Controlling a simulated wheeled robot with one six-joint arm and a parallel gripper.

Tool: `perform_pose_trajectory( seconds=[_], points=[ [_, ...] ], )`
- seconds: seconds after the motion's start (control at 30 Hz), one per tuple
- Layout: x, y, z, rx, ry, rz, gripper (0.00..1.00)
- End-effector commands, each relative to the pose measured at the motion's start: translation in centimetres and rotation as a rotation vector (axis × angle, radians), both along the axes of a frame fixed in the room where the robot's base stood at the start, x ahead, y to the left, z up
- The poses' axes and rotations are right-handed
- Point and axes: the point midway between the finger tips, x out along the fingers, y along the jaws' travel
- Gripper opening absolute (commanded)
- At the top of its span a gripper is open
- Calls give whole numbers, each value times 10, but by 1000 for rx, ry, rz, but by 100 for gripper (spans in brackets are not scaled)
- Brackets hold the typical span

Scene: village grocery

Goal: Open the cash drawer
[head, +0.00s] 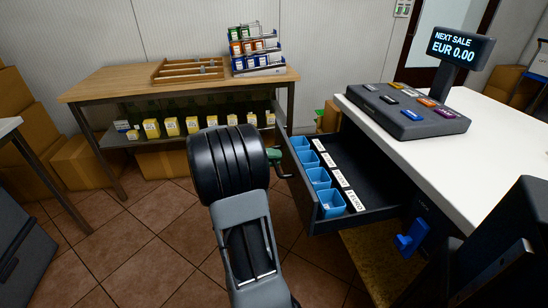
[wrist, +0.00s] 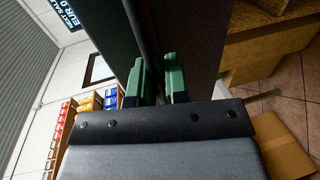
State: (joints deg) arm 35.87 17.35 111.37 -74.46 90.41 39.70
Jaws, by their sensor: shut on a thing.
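The cash drawer (head: 385,193) stands pulled out from under the white counter (head: 440,150). Inside it, a row of blue cups (head: 318,178) lies along its front beside white labels. My gripper (head: 276,160), with green fingers, is at the outer face of the drawer front (head: 302,188). In the wrist view, my gripper (wrist: 158,84) is shut on the dark drawer handle (wrist: 153,70), with a finger on each side. In the head view my arm hides most of the grip.
A blue key-like piece (head: 410,240) sticks out below the drawer. A register keypad (head: 410,108) and a display reading EUR 0.00 (head: 460,48) are on the counter. A wooden table (head: 120,85) stands behind. Cardboard boxes (head: 35,130) are at left. Tiled floor (head: 130,245) is clear at left front.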

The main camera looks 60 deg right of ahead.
Motion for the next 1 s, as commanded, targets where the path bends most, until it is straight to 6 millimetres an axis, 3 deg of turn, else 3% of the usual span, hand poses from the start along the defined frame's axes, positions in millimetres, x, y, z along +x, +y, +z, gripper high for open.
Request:
perform_pose_trajectory(
  seconds=[0.13, 0.17, 0.4, 0.73, 1.0],
  points=[
    [1, 0, 1, -3, -1, 4, 0],
    [1, 0, 1, -3, -1, 4, 16],
    [1, 0, 1, -1, -1, 3, 39],
    [5, 4, 2, -1, 0, 5, 39],
    [38, 35, 13, -1, -1, 9, 39]
  ],
)
